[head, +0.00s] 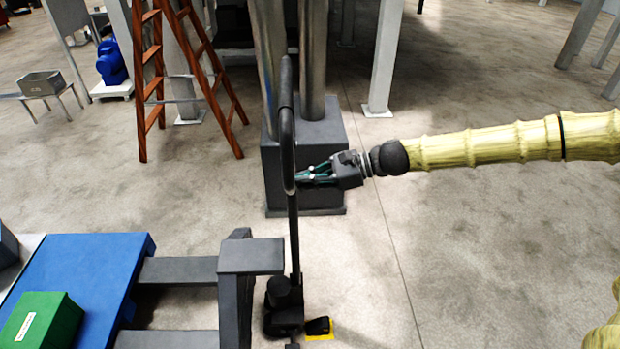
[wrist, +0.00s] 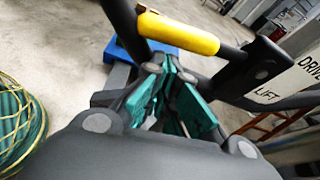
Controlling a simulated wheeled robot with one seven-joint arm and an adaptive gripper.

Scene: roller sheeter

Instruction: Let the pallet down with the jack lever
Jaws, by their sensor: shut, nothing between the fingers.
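The pallet jack's dark handle loop (head: 288,130) stands upright on its post above the jack base (head: 283,305). In the wrist view a lever with a yellow grip (wrist: 178,33) crosses above my fingers, beside a white plate (wrist: 298,75) reading "DRIVE" and "LIFT". The blue pallet (head: 95,260) lies over the jack's forks at lower left. My gripper (head: 302,177) is at the handle loop, coming from the right. It is shut and empty; its teal fingers (wrist: 170,75) show below the yellow grip. I cannot tell whether they touch the lever.
A green box (head: 42,322) sits on the pallet. A dark pillar base (head: 325,165) stands behind the handle, with a wooden stepladder (head: 195,75) to its left. A small black and yellow pedal (head: 318,327) is by the jack base.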

